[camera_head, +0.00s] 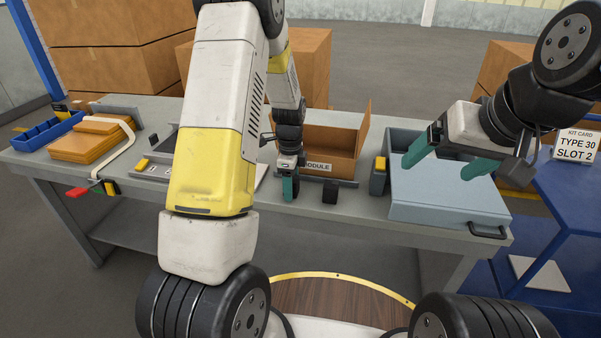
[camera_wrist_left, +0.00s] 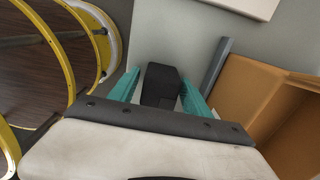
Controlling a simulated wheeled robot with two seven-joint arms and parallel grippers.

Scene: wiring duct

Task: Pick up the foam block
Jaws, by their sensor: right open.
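A small black block (camera_head: 332,192), which looks like the foam block, sits on the grey workbench in front of the open cardboard box. My left gripper (camera_head: 288,186) is just left of the block in the head view, low over the bench. In the left wrist view its two teal fingers are apart, and the black block (camera_wrist_left: 161,84) shows in the gap between the fingertips. In the head view the block appears clear of the fingers, so I see no grip on it. My right gripper (camera_head: 437,167) is open and empty above the blue-grey case.
The open cardboard box (camera_head: 345,137) labelled MODULE stands behind the block. The blue-grey case (camera_head: 445,205) with a handle lies to the right, with a yellow-topped dark item (camera_head: 379,176) beside it. A blue bin (camera_head: 48,130) and orange-brown stacked pieces (camera_head: 85,148) lie left.

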